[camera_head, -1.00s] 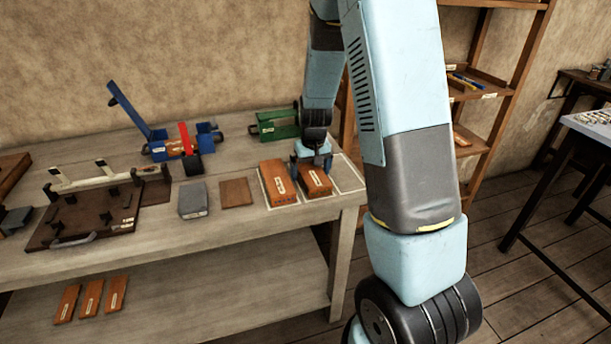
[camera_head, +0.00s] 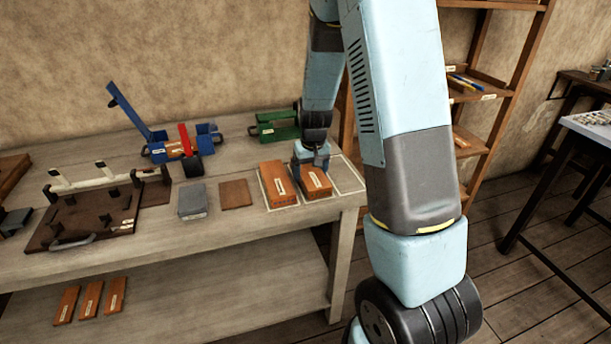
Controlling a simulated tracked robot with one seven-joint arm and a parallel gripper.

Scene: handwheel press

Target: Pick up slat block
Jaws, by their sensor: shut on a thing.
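The slat block (camera_head: 318,185), as I take it, is an orange-brown block with a pale label too small to read. It is at the right end of the workbench, in a white-outlined space. My gripper (camera_head: 312,172) is over its far part, pointing down and shut on it. The jaws hide that part of the block, and the fingertips are hard to make out. The block looks level and at bench height; I cannot tell if it touches the bench. A similar labelled block (camera_head: 277,186) lies just left of it.
The bench (camera_head: 240,222) also holds a flat brown plate (camera_head: 236,193), a grey block (camera_head: 193,200), a dark fixture board (camera_head: 80,220), a blue clamp fixture (camera_head: 160,150) and a green holder (camera_head: 272,127). An empty outlined space (camera_head: 347,176) is at right. Several small slats (camera_head: 91,298) lie on the lower shelf.

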